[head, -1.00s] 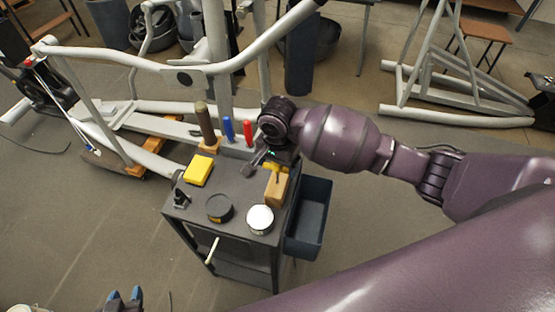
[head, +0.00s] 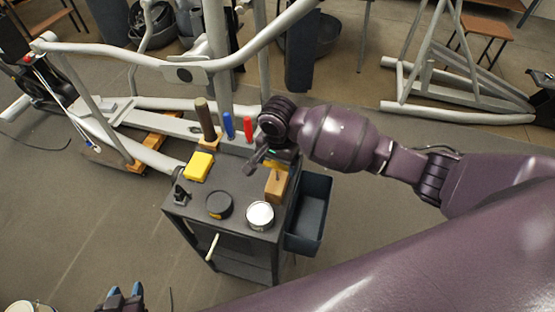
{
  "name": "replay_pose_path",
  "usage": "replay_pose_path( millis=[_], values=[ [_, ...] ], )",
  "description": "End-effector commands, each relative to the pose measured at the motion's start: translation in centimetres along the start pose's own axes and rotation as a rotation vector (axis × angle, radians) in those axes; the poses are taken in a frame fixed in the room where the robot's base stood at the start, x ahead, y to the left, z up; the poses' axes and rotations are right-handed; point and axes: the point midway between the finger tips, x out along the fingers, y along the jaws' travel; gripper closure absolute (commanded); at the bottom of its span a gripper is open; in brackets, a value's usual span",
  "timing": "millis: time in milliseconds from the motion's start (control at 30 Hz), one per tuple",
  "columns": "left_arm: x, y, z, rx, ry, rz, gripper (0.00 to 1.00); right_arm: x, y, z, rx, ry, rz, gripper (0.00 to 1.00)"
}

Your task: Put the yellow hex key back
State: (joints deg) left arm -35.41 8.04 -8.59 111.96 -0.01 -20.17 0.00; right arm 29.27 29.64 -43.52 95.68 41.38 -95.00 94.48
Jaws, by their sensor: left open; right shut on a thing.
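The yellow hex key (head: 274,164) shows only as a small yellow patch at my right gripper, just above a wooden block (head: 276,186) on the right side of the dark cart top. My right gripper (head: 268,160) is over the cart and shut on the hex key; its arm hides much of the grip. I cannot tell whether the key's lower end is inside the block or above it. My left gripper (head: 125,294), with blue fingertips, is open and empty at the bottom left, away from the cart.
The cart (head: 187,214) also carries a yellow box (head: 199,166), a dark round tin (head: 219,205), a white-topped tin (head: 260,215), and blue (head: 229,126) and red (head: 248,126) handles. A blue bin (head: 312,212) hangs at its right. An elliptical frame (head: 120,58) stands behind.

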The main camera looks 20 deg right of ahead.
Motion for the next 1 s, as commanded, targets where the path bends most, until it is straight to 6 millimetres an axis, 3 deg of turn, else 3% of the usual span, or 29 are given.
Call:
replay_pose_path(
  millis=[500, 1000],
  values=[
    [0.0, 0.0, 0.0, 0.0, 0.0, 0.0, 0.57, 1.6, 0.1, 0.0, 0.0, -0.001, 0.001, 0.57],
    [0.0, 0.0, 0.0, 0.0, 0.0, 0.0, 0.57, 1.6, 0.0, 0.1, -0.001, -0.001, 0.001, 0.57]
  ],
)
